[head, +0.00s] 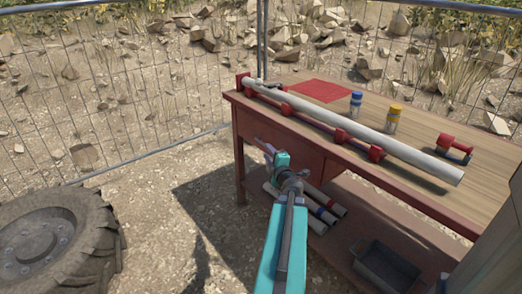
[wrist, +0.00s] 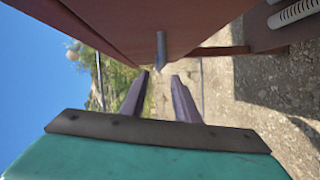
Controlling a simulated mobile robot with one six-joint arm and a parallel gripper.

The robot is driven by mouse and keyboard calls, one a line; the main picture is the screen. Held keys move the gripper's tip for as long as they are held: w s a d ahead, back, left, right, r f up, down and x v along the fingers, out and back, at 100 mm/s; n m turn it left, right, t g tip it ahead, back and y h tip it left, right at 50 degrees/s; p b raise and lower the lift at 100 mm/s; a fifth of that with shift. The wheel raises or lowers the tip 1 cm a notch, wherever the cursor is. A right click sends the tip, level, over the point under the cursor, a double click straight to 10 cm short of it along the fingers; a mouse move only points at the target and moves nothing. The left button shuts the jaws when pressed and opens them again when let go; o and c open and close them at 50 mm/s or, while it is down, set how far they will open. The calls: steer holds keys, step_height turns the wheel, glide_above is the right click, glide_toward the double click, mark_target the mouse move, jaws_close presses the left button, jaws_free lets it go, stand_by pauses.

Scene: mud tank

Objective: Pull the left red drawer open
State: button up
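The left red drawer (head: 300,150) is at the left end of the workbench front, under the top; its face looks flush in the head view. In the wrist view its dark red face (wrist: 110,18) fills the upper part, with a grey bar handle (wrist: 160,46) sticking out. My gripper (head: 265,146) is in front of the drawer face. In the wrist view my gripper (wrist: 159,76) is open and empty, with the handle's end just ahead of the gap between the fingertips. I cannot tell whether they touch.
The workbench top (head: 440,125) carries a long white pipe (head: 360,133) on a red rack, a blue-capped bottle (head: 355,103), a yellow-capped bottle (head: 393,119) and a red tool (head: 454,148). Rolled tubes (head: 318,212) and a grey bin (head: 385,268) sit below. A big tyre (head: 55,240) lies left.

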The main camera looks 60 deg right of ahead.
mark_target(263, 143)
steer(key=shift+w+d+f, duration=0.1)
steer(key=shift+b+x, duration=0.8)
steer(key=shift+x, duration=3.4)
